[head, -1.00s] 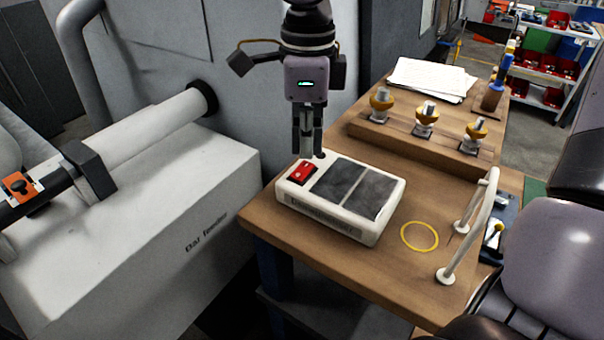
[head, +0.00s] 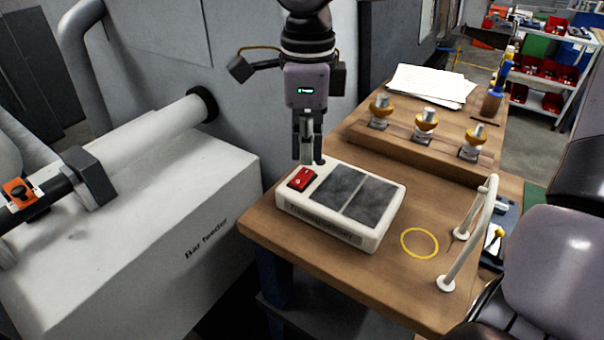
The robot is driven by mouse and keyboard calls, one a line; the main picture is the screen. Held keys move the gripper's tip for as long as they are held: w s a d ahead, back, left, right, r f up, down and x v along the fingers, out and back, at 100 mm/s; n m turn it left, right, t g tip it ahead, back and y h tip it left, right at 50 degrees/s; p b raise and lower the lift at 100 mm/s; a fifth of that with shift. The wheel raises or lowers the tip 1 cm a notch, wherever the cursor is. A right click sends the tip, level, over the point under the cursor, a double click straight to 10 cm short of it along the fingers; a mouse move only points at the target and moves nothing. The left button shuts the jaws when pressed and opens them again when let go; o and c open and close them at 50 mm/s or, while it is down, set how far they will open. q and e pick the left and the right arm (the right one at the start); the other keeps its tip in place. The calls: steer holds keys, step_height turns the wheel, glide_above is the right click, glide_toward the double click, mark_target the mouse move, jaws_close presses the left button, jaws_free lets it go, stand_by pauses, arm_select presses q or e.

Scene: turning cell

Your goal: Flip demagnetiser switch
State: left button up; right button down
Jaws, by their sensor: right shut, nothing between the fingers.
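The demagnetiser (head: 345,233) is a low cream box with two dark plates on top, near the left edge of the wooden bench. Its red rocker switch (head: 301,179) is at the left end of its top face. My right gripper (head: 311,162) points down with its fingers together and empty. Its fingertips are just behind the red switch in the picture, close above the box's back left corner. I cannot tell whether they touch it. My left gripper is not in view.
A bar feeder (head: 150,210) stands to the left of the bench (head: 390,285). Behind the demagnetiser is a wooden rack (head: 405,140) with several brass-collared holders, and papers (head: 430,83). A white rail handle (head: 470,235) rises at the right, near a yellow ring (head: 420,242).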

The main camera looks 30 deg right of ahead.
mark_target(306, 171)
steer(key=shift+f+b, duration=1.05)
steer(key=shift+f, duration=0.1)
stand_by(0.6)
steer(key=shift+r, duration=0.1)
steer(key=shift+r+p, duration=2.4)
steer(key=shift+r, duration=1.05)
